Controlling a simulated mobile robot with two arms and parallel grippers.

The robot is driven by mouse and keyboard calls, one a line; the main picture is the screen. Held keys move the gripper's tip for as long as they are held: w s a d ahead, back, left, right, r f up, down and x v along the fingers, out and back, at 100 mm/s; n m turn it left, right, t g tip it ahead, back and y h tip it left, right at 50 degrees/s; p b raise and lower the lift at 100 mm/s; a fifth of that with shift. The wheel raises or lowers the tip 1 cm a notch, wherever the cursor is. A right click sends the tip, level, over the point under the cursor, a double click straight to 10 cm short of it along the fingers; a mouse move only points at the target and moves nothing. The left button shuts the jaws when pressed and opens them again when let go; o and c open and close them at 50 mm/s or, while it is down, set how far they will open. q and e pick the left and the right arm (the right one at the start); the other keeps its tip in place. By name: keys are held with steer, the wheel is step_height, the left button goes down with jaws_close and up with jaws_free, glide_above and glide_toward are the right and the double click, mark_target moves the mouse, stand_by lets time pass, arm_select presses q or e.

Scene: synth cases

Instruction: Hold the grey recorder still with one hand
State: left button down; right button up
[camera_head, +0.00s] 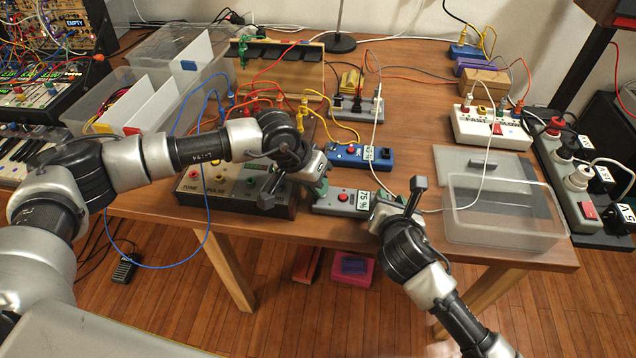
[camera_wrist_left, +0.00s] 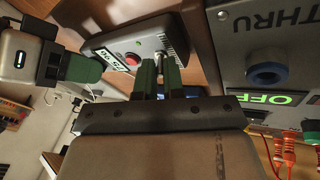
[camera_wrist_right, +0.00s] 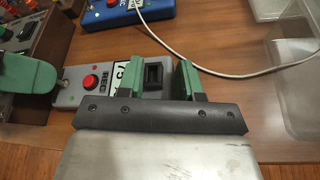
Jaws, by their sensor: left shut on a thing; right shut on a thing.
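The grey recorder (camera_head: 344,199) lies flat near the table's front edge, with a red button and a "75 %" label. It also shows in the left wrist view (camera_wrist_left: 152,38) and the right wrist view (camera_wrist_right: 66,99). My right gripper (camera_head: 375,207) is at its right end, fingers (camera_wrist_right: 150,82) around the end with the black switch; the contact is partly hidden. My left gripper (camera_head: 320,183) is at its left end. Its fingers (camera_wrist_left: 160,75) are close together on a small metallic part, apparently a plug, at the recorder's end; most of it is hidden.
A tone/pulse box (camera_head: 235,192) stands just left of the recorder. A blue box (camera_head: 349,157) lies behind it. A white cable (camera_head: 376,118) curves past on the right. A clear tray (camera_head: 505,225) stands further right. Bare wood (camera_head: 425,100) shows behind.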

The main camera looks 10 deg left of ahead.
arm_select(q)
steer(key=shift+d, duration=0.1)
arm_select(e)
steer(key=shift+s+f, duration=0.2)
steer(key=shift+f, duration=0.35)
arm_select(q)
steer(key=c, duration=1.5)
jaws_free()
steer(key=v, duration=1.2)
steer(key=shift+s, duration=0.2)
arm_select(e)
steer(key=o, duration=1.1)
steer(key=shift+c, duration=0.2)
